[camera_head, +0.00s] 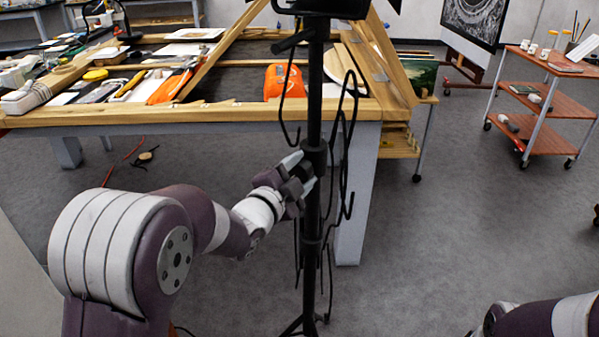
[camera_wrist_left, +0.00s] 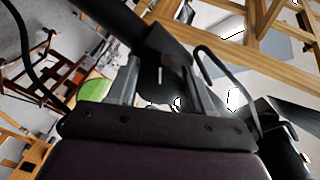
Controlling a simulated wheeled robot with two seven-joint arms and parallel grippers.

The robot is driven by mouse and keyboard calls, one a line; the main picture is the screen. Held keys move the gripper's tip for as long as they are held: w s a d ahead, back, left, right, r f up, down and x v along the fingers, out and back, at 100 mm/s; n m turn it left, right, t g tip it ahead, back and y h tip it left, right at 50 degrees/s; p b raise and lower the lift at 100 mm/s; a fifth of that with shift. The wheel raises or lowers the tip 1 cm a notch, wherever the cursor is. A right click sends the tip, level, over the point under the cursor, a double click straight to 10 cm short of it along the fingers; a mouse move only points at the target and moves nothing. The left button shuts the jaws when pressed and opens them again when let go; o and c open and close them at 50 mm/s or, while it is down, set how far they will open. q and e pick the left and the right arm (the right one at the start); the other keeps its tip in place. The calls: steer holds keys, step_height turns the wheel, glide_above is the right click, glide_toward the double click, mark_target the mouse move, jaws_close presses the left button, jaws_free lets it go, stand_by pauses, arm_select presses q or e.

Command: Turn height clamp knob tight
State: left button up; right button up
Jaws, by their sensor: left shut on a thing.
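A black upright stand pole (camera_head: 314,100) rises in front of the wooden table in the head view. A dark collar, the height clamp (camera_head: 316,152), sits around it. My left gripper (camera_head: 301,173) reaches the pole from the left at this collar, its pale fingers close to it. In the left wrist view, my left gripper (camera_wrist_left: 166,88) has its two fingers on either side of a dark knob (camera_wrist_left: 160,84) and is shut on it. The knob is mostly hidden by the gripper in the head view. Only part of my right arm shows at bottom right; its gripper is out of view.
Black cables (camera_head: 350,130) hang in loops beside the pole. The table (camera_head: 240,113) stands behind, with tools and an orange case (camera_head: 285,82). A red-shelved trolley (camera_head: 545,103) is at far right. Grey floor (camera_head: 440,235) is clear right of the stand.

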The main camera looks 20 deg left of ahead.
arm_select(q)
steer(key=o, duration=1)
steer(key=shift+o, duration=0.2)
steer(key=p+v, duration=0.1)
steer(key=v, duration=1.1)
steer(key=shift+s+p, duration=0.35)
